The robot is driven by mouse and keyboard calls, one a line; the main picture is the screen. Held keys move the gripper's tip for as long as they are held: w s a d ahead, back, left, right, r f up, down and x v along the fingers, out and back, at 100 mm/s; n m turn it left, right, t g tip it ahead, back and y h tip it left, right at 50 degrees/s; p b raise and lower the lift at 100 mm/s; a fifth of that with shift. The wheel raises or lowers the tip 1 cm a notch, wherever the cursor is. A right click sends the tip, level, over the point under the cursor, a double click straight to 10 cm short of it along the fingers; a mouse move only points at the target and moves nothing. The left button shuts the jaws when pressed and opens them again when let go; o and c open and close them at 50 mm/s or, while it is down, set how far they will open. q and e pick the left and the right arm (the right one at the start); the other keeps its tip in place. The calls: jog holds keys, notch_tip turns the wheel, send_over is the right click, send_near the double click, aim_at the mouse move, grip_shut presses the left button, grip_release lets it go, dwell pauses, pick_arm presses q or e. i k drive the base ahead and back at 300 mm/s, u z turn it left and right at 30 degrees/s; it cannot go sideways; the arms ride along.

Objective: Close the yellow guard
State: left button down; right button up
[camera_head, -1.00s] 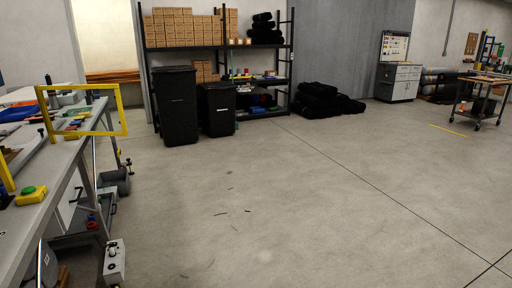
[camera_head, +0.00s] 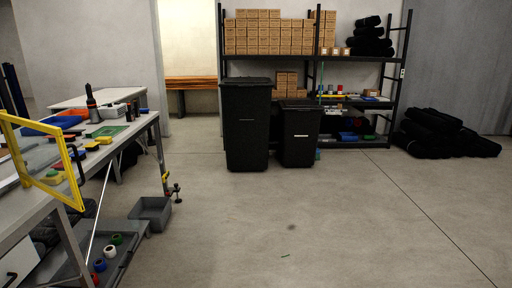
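The yellow guard (camera_head: 17,152) is a yellow frame with a clear pane at the left edge of the head view. It stands out over the front edge of the workbench (camera_head: 28,212), swung open, and part of it is cut off by the picture edge. Neither of my grippers shows in the head view, so nothing is seen touching the guard.
Free concrete floor (camera_head: 300,225) lies ahead and to the right. A grey bin (camera_head: 151,212) sits low at the bench's end. Two black bins (camera_head: 246,125) stand before a shelf (camera_head: 352,60) of cardboard boxes. Black rolls (camera_head: 440,133) lie on the right.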

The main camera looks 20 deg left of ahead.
aim_at(78, 204)
jog(key=u, duration=0.6)
jog(key=i, duration=1.95)
jog(key=u, duration=2.15)
jog(key=i, duration=1)
jog(key=z, duration=0.15)
jog(key=k, duration=0.35)
jog(key=u, duration=0.6)
